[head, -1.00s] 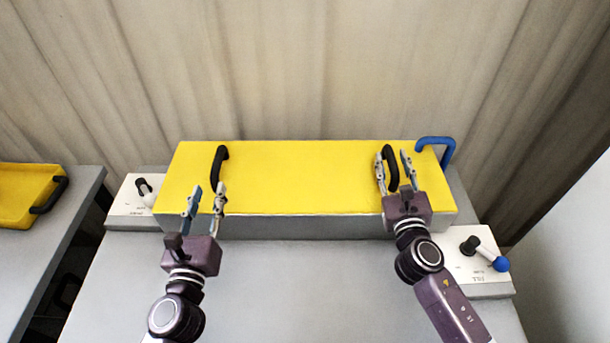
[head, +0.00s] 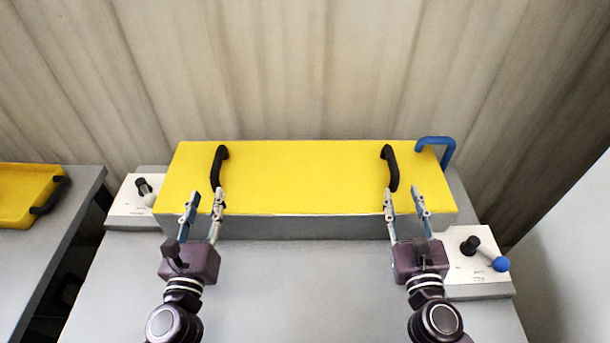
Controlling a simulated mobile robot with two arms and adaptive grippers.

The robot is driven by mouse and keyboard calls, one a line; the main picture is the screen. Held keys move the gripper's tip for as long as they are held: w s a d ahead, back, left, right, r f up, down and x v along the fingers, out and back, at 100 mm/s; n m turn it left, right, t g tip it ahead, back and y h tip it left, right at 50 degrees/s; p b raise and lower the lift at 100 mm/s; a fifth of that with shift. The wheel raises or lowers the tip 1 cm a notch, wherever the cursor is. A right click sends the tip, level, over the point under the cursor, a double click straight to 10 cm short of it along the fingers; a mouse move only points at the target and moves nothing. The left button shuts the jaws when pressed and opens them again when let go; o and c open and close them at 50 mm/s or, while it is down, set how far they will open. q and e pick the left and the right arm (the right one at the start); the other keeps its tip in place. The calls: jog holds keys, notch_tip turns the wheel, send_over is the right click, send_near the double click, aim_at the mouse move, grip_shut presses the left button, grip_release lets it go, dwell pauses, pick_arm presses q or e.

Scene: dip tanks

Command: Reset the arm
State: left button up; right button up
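My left gripper (head: 203,203) is open and empty at the front edge of the yellow lid, in front of the left black handle (head: 219,168). My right gripper (head: 405,204) is open and empty at the lid's front right, in front of the right black handle (head: 390,168). Both grippers appear apart from the handles. The yellow lid (head: 305,178) lies flat on a long grey tank (head: 305,227).
A blue handle (head: 447,143) stands at the tank's back right corner. White control panels with levers flank the tank at left (head: 128,208) and right (head: 478,262). A yellow tray (head: 28,190) sits on a side table. The grey surface (head: 300,290) between my arms is clear.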

jog(key=shift+s, duration=0.35)
jog(key=shift+r, duration=0.1)
